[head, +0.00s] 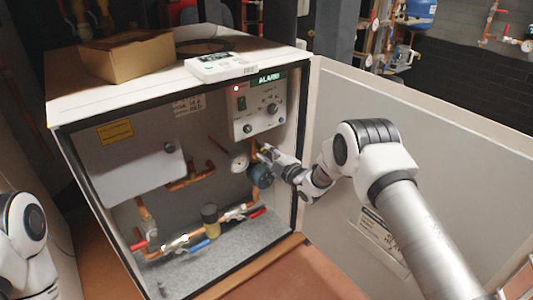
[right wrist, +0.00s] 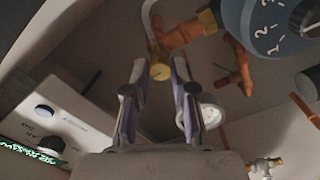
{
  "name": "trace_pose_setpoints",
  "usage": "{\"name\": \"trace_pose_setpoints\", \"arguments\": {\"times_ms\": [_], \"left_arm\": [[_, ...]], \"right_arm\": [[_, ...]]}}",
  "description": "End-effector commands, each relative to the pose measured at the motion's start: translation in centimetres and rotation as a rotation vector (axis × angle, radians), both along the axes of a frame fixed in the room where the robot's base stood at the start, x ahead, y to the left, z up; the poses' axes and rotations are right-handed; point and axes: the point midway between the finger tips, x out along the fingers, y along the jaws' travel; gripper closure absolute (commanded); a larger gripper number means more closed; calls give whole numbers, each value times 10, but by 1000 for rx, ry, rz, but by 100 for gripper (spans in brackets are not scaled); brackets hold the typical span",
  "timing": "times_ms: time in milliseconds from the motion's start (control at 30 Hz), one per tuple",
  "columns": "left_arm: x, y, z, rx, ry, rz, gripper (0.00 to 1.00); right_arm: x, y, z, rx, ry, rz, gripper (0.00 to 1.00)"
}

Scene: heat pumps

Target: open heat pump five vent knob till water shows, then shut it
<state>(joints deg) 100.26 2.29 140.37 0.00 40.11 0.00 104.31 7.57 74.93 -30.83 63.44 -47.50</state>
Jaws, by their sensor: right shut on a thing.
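The open heat pump cabinet (head: 180,62) has a pipe assembly inside. My right gripper (head: 266,151) reaches into it, at the pipework below the control panel. In the right wrist view my right gripper (right wrist: 159,68) has its two fingers either side of a small yellow-brass vent knob (right wrist: 160,72) and is shut on it. The knob sits at the end of a thin pale pipe beside copper fittings. No water shows at the knob in either view. In the head view the fingers hide the knob. Only a link of my left arm shows at the left edge; its gripper is out of view.
A control panel (head: 258,106) with an ALARM display and red light is above the gripper. A blue dial pump (head: 261,176) and round gauge (head: 239,161) are close by. The open door (head: 440,150) stands right. A cardboard box (head: 128,56) is on top.

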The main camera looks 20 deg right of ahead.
Motion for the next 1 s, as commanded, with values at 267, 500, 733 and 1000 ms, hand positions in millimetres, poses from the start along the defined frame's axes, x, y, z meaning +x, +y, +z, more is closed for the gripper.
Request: {"name": "trace_pose_setpoints", "arguments": {"times_ms": [267, 500, 733, 1000], "left_arm": [[0, 0, 0, 0, 0, 0, 49], [0, 0, 0, 0, 0, 0, 49], [0, 0, 0, 0, 0, 0, 49], [0, 0, 0, 0, 0, 0, 49]], "right_arm": [[0, 0, -1, 1, 2, 0, 61], [0, 0, 0, 1, 2, 0, 49], [-14, -6, -1, 3, 4, -2, 49], [-62, -24, -1, 3, 4, -3, 49]]}}
